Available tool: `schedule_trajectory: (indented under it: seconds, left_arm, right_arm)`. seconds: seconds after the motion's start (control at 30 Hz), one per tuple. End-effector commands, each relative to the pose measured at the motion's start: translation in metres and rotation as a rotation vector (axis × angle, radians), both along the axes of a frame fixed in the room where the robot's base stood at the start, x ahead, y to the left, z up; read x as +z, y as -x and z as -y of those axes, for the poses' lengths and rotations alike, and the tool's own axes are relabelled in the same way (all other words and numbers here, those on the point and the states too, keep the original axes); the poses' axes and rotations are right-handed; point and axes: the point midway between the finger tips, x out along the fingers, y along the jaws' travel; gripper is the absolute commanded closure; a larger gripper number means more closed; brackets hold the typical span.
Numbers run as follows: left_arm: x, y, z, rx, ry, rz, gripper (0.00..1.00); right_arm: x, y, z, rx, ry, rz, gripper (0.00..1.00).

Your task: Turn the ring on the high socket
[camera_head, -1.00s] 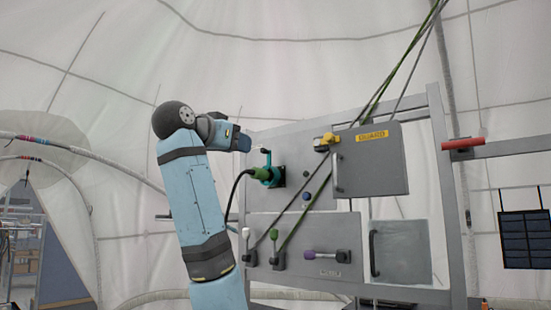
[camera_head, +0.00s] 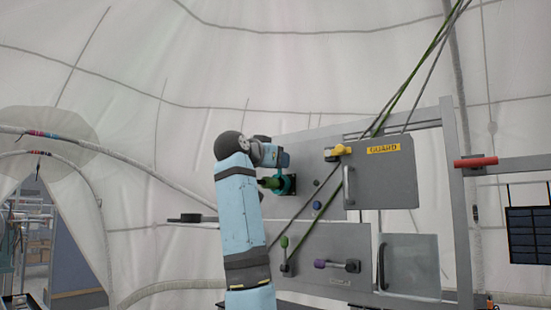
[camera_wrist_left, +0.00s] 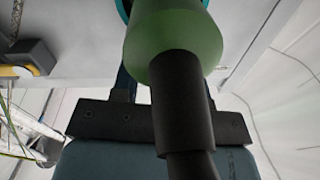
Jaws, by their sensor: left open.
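The high socket's teal ring (camera_head: 289,184) is on the upper left of the grey panel, with a green plug (camera_head: 270,183) in it. In the left wrist view the green plug (camera_wrist_left: 173,45) with its black cable sleeve fills the middle, and a strip of the teal ring (camera_wrist_left: 124,8) shows at the top. My left gripper (camera_head: 280,160) is open at the socket. In the wrist view its fingers show on both sides of the plug; their tips are hidden, and I cannot tell whether they touch the ring. My right gripper is not in view.
A grey guard plate (camera_head: 385,178) with a yellow latch (camera_head: 339,151) is right of the socket. Cables (camera_head: 400,90) run diagonally across the panel. A red handle (camera_head: 475,162) is at the right.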

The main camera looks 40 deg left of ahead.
Motion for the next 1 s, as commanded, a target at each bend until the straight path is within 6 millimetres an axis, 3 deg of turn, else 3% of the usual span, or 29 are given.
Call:
schedule_trajectory:
  seconds: [0.13,0.3,0.33,1.0]
  left_arm:
    - [-0.0002,0.0002,0.0,0.0,0.0,0.0,0.59]
    - [0.0,0.0004,0.0001,0.0,0.0,0.0,0.98]
    - [0.0001,0.0004,0.0001,0.0,0.0,0.0,1.0]
    - [0.001,0.0014,-0.0017,0.003,0.014,0.004,1.0]
  right_arm:
    - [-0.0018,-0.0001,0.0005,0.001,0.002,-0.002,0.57]
    - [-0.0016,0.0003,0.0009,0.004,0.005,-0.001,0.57]
    - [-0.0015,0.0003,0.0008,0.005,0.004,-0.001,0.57]
    - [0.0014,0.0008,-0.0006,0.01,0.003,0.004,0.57]
